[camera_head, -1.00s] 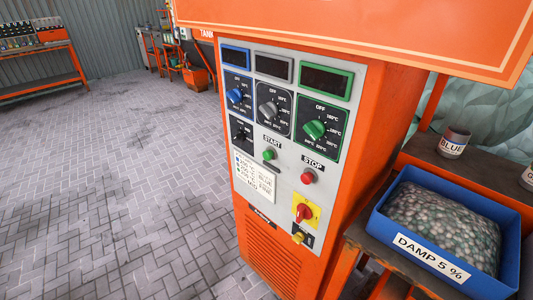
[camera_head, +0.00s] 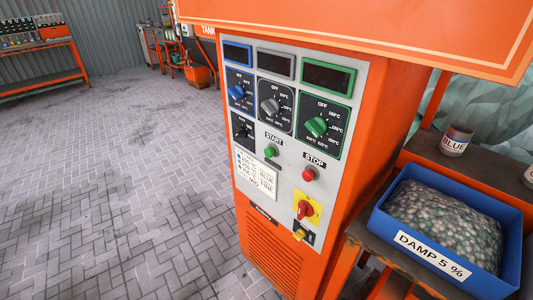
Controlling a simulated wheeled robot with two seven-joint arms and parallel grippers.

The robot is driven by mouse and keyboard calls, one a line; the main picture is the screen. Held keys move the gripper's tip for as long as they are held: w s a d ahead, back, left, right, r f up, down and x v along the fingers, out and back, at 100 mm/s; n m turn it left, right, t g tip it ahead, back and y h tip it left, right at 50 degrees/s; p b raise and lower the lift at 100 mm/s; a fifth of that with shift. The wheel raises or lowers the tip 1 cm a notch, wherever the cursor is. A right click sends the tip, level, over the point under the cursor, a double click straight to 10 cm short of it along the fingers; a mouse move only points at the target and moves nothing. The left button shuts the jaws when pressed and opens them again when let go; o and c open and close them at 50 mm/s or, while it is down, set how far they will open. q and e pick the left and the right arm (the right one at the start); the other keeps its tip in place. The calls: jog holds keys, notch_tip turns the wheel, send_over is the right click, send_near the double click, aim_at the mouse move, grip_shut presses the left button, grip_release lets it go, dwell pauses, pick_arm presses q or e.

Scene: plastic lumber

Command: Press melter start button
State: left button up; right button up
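The green START button (camera_head: 270,151) sits on the grey control panel (camera_head: 287,190) of an orange machine (camera_head: 345,190), under a black START label. The red STOP button (camera_head: 309,174) is to its right and a little lower. Above are a blue knob (camera_head: 236,92), a grey knob (camera_head: 269,107) and a green knob (camera_head: 317,127), each under a dark display. A red switch on a yellow plate (camera_head: 307,208) is below STOP. Neither of my grippers shows in the head view.
A blue bin of pellets (camera_head: 447,254) labelled DAMP 5 % stands on a shelf right of the machine, with a can labelled BLUE (camera_head: 456,141) behind it. Open paved floor (camera_head: 120,190) lies to the left. An orange workbench (camera_head: 42,68) stands far left.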

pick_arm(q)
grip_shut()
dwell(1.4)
